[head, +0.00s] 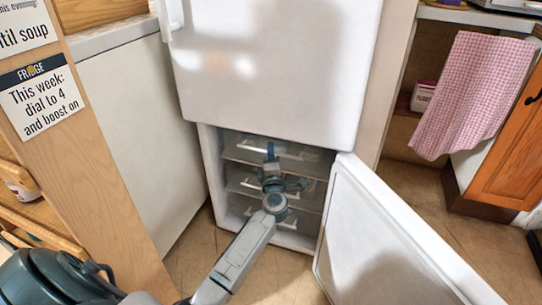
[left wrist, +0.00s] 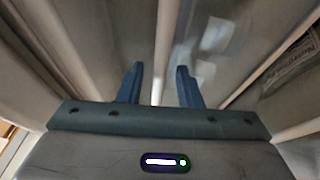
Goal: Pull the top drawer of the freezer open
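The freezer is the lower part of a white fridge-freezer, and its door (head: 375,240) stands open to the right. Inside are stacked clear drawers with pale handles. The top drawer (head: 305,157) looks pushed in. My left gripper (head: 270,150) reaches into the opening, in front of the middle of the top drawer, and hides part of its handle. In the left wrist view, the blue fingers (left wrist: 160,85) are apart. A pale bar (left wrist: 164,45) runs up the picture between them. I cannot tell whether the fingers touch it. My right gripper is out of view.
The closed upper fridge door (head: 270,65) is above the opening. A wooden panel with paper notes (head: 45,100) stands at the left. A pink checked towel (head: 475,95) hangs at the right.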

